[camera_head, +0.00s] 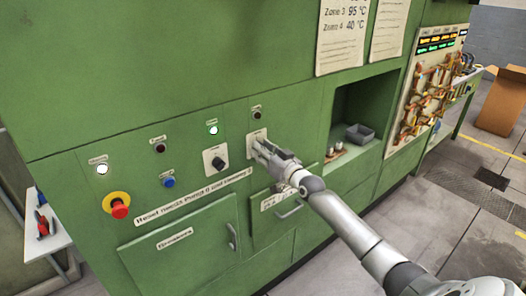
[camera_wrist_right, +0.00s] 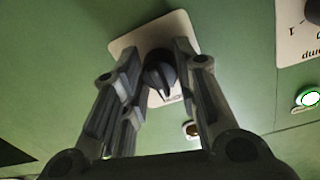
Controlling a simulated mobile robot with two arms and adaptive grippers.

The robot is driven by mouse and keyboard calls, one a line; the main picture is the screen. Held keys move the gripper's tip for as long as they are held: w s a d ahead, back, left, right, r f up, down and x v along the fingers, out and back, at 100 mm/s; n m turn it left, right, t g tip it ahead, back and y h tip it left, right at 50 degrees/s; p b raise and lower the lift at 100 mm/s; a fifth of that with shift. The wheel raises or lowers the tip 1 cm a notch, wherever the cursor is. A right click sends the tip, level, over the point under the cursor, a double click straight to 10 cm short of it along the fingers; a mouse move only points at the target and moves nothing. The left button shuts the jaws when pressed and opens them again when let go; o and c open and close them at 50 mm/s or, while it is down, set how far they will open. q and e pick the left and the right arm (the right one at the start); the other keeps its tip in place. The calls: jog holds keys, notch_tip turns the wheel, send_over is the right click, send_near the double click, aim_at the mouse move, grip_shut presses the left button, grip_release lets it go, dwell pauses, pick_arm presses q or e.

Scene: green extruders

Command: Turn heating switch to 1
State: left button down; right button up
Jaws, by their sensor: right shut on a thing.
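The heating switch is a black rotary knob (camera_wrist_right: 160,75) on a pale plate (camera_wrist_right: 125,45) on the green panel. In the wrist view the knob sits between the two fingers of my right gripper (camera_wrist_right: 162,80), which is shut on it. The plate's label is too covered and blurred to read. In the head view my right gripper (camera_head: 262,147) covers the knob, and only part of its plate (camera_head: 257,135) shows. My left gripper is not in view.
A second black switch (camera_head: 217,163) on a white plate sits to the left. Around it are a lit green lamp (camera_head: 213,129), a blue button (camera_head: 169,182) and a red emergency stop (camera_head: 119,210). Below are cabinet doors (camera_head: 180,250) with handles; to the right is a recess with a grey bin (camera_head: 360,134).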

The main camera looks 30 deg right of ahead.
jog(key=m, duration=1.1)
jog(key=shift+g, duration=0.3)
dwell(0.4)
jog(key=o, duration=1.1)
jog(key=shift+c, duration=0.2)
jog(key=shift+s, duration=0.1)
jog(key=s, duration=1.1)
jog(key=shift+s+d+r, duration=0.35)
jog(key=shift+s, duration=0.05)
